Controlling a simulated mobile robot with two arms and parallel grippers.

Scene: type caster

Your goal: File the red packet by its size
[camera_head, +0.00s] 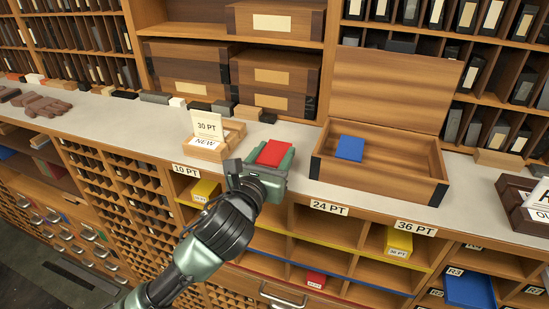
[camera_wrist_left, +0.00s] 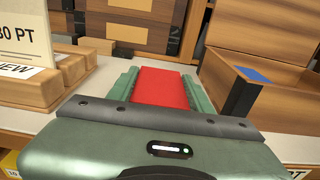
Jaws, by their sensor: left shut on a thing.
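My left gripper (camera_head: 268,163) is shut on the red packet (camera_head: 274,152), just above the front of the counter, between the small NEW tray and the large open box. In the left wrist view the red packet (camera_wrist_left: 161,87) lies between the two green fingers. A card reading 30 PT (camera_head: 207,124) stands at the small wooden NEW tray (camera_head: 203,148). Below the counter are cubbyholes labelled 10 PT (camera_head: 186,170), 24 PT (camera_head: 329,208) and 36 PT (camera_head: 415,228). A red packet (camera_head: 315,279) lies in a low cubbyhole. My right gripper is not in view.
An open wooden box (camera_head: 385,178) holding a blue packet (camera_head: 350,148) stands right of my gripper. Yellow packets (camera_head: 205,190) (camera_head: 398,243) sit in upper cubbyholes. Small blocks line the counter's back.

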